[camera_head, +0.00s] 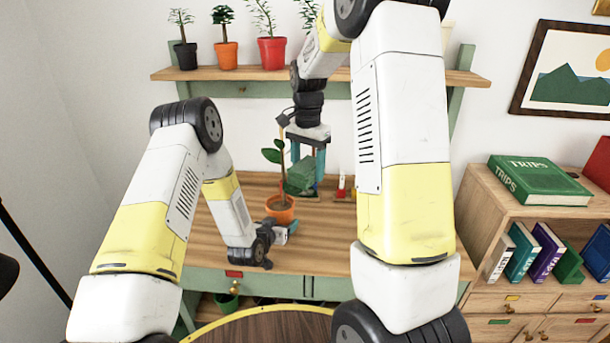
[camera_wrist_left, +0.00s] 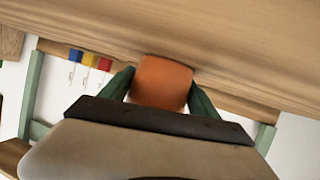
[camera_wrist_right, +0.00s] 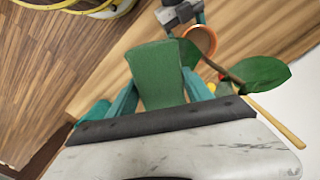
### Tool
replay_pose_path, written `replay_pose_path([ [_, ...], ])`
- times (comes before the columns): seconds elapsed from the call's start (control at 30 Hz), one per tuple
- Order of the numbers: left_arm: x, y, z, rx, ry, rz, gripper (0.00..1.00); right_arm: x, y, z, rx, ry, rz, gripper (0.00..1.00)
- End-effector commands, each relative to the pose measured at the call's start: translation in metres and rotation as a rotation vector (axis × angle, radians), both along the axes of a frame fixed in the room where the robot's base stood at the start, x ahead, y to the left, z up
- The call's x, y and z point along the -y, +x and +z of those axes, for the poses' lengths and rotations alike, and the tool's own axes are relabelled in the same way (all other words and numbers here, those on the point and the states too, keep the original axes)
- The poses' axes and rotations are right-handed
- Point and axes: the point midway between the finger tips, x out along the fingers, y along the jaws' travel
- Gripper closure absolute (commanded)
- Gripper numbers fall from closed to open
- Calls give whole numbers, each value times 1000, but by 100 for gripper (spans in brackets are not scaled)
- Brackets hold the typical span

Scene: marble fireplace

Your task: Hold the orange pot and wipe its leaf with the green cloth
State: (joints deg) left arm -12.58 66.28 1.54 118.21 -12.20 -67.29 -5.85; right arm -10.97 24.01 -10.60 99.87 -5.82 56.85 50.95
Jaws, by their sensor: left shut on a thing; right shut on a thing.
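The orange pot (camera_head: 281,209) stands on the wooden desk and holds a plant with large green leaves (camera_head: 272,155). My left gripper (camera_head: 284,229) is low beside the pot; in the left wrist view its fingers (camera_wrist_left: 160,88) are shut on the orange pot (camera_wrist_left: 162,82). My right gripper (camera_head: 307,168) points down above the desk, just right of the plant. It is shut on the green cloth (camera_head: 299,176), which also shows between its fingers in the right wrist view (camera_wrist_right: 157,72). There a leaf (camera_wrist_right: 256,73) lies right of the cloth, apart from it. The plant's stem base is partly hidden.
A shelf (camera_head: 225,74) above the desk carries several potted plants. A red and white item (camera_head: 341,186) stands on the desk behind my right arm. A bookcase (camera_head: 500,207) with books is at the right. The desk's left part is clear.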

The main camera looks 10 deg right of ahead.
Motion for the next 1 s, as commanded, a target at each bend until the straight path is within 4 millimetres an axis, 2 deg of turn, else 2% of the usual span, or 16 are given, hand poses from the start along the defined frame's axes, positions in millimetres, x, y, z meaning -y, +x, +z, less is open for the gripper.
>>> replay_pose_path([
  [0.13, 0, 0, 0, 1, 0, 0, 52, 3, -4, 1, -1, 1, -4, 74],
  [0.3, 0, 0, 0, 1, 0, 0, 52, 23, -31, 7, -8, 8, -21, 74],
  [0.43, 0, 0, 0, 1, 0, 0, 52, 29, -41, 8, -10, 12, -27, 74],
  [1.0, 0, 0, 1, 2, -1, 0, 52, 8, -17, -22, -12, 12, -27, 74],
])
